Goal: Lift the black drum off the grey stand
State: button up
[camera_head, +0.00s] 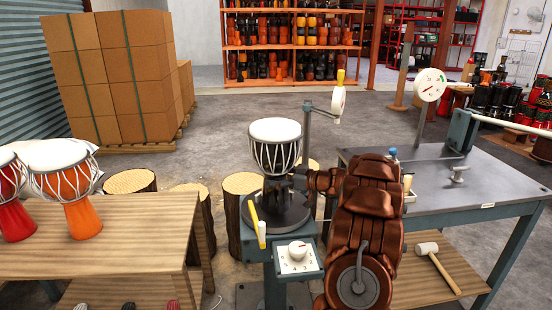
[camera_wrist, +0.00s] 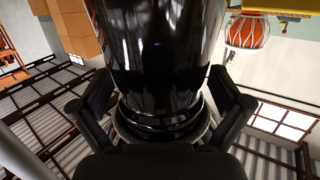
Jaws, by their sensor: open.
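The black drum (camera_head: 275,153) stands upright on the grey stand (camera_head: 275,214) in the head view, its white skin on top and white cords down its side. In the wrist view the glossy black body of the drum (camera_wrist: 158,50) fills the middle. My gripper (camera_head: 285,181) is at the narrow lower part of the drum, reaching in from the right. In the wrist view my gripper (camera_wrist: 162,108) has one finger on each side of the drum. The fingers are open; whether either touches it I cannot tell. My gripper and arm partly hide the drum's foot.
A grey workbench (camera_head: 450,180) with a round dial (camera_head: 430,85) is at the right. Tree-stump stools (camera_head: 245,184) stand behind the stand. A control box (camera_head: 297,257) sits in front of it.

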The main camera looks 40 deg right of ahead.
jog(key=shift+w+a, duration=0.1)
jog(key=shift+w, duration=0.05)
jog(key=shift+c, duration=0.4)
jog(key=c, duration=1.6)
